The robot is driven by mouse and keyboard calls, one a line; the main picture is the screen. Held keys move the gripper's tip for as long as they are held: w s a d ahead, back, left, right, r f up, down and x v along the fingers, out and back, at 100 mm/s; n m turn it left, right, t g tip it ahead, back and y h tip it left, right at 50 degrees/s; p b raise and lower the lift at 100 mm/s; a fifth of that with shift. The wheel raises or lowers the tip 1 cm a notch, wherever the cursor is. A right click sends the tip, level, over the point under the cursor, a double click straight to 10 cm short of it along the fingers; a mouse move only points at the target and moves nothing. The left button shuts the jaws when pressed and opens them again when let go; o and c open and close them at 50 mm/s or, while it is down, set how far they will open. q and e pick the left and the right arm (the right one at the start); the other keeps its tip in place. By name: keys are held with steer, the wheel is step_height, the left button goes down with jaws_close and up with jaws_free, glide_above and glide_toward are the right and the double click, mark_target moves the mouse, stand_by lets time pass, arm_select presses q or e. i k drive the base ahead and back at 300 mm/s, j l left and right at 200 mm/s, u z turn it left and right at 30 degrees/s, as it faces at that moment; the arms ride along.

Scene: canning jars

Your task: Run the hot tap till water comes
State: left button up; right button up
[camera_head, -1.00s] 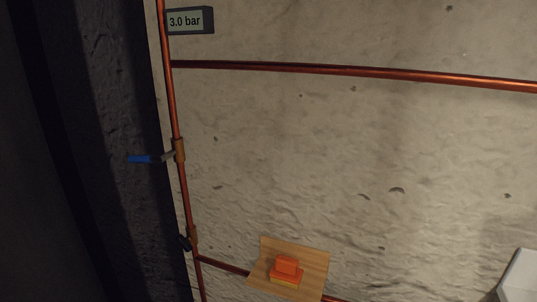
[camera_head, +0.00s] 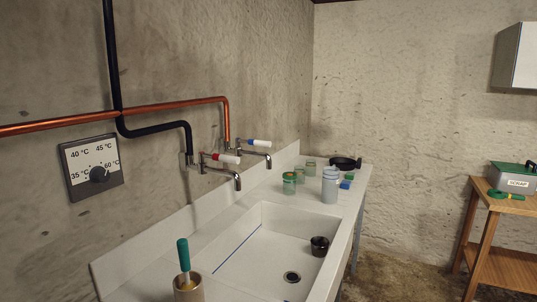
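Two taps stand on the back ledge of the sink counter, against the left wall. The nearer tap (camera_head: 237,180) has a lever marked red and white (camera_head: 226,158), and a black-clad pipe (camera_head: 155,129) leads down to it. The farther tap (camera_head: 268,158) has a lever marked blue and white (camera_head: 258,143), below a copper pipe (camera_head: 190,101). Both spouts point over the white sink (camera_head: 265,248). I see no water stream from either spout. Neither of my grippers is in view.
A temperature dial (camera_head: 91,167) marked 35 to 60 °C hangs on the left wall. A dark cup (camera_head: 319,246) stands in the sink. Jars (camera_head: 330,186) and a black pan (camera_head: 345,163) stand at the counter's far end. A brush (camera_head: 184,262) stands in front. A scrap box (camera_head: 512,178) sits on a table.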

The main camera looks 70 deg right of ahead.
mark_target(202, 156)
steer(key=z, duration=1.9)
